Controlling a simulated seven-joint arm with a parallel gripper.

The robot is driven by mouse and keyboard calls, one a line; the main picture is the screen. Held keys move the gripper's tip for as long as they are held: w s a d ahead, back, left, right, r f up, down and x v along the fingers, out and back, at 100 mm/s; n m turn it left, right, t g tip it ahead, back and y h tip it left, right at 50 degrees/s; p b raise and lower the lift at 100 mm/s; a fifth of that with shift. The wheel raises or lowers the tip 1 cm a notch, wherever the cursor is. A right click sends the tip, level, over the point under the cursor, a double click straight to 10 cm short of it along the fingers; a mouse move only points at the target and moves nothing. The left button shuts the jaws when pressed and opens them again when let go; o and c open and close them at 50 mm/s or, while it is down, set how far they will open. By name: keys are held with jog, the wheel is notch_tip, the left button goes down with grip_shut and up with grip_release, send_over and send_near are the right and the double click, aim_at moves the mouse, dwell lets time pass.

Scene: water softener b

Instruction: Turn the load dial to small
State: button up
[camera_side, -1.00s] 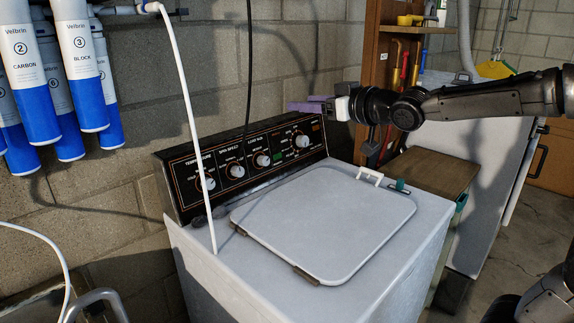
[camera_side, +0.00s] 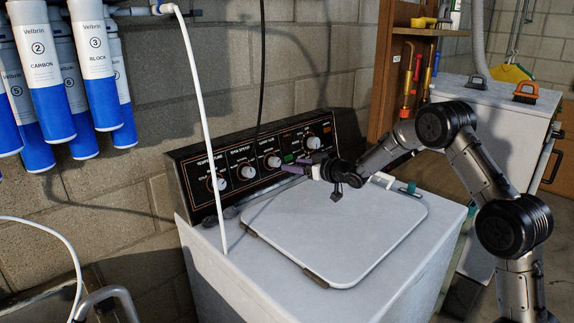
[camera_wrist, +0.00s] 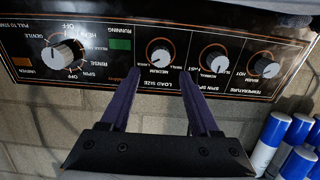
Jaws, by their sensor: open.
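The load size dial is a small grey-white knob (camera_wrist: 160,53) on the black control panel (camera_wrist: 225,85). The wrist view shows the panel upside down, with "LOAD SIZE" printed below the knob there. In the side view the dial (camera_side: 274,161) is third from the left. Its exact pointer setting is too small to read surely. My gripper (camera_wrist: 160,73) is open, its purple fingers pointing at the panel. In the wrist view its tips lie to either side of the dial and just below it; no contact is visible. In the side view my gripper (camera_side: 288,168) is just right of the dial.
The spin speed knob (camera_wrist: 214,60) and temperature knob (camera_wrist: 266,66) are beside the dial, with the large timer knob (camera_wrist: 64,56) on its other side. The washer lid (camera_side: 335,230) is closed below. A white hose (camera_side: 201,110) rises at the washer's left.

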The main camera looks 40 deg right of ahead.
aim_at(277, 163)
jog(key=x, duration=0.8)
jog(key=shift+w, duration=0.1)
jog(key=shift+c, duration=0.6)
jog(key=c, duration=0.6)
jog(key=n, duration=0.6)
jog(key=shift+n, duration=0.3)
jog(key=n, duration=0.5)
jog(key=shift+n, duration=0.4)
jog(key=n, duration=1.1)
jog(key=o, duration=1)
jog(key=shift+c, duration=0.2)
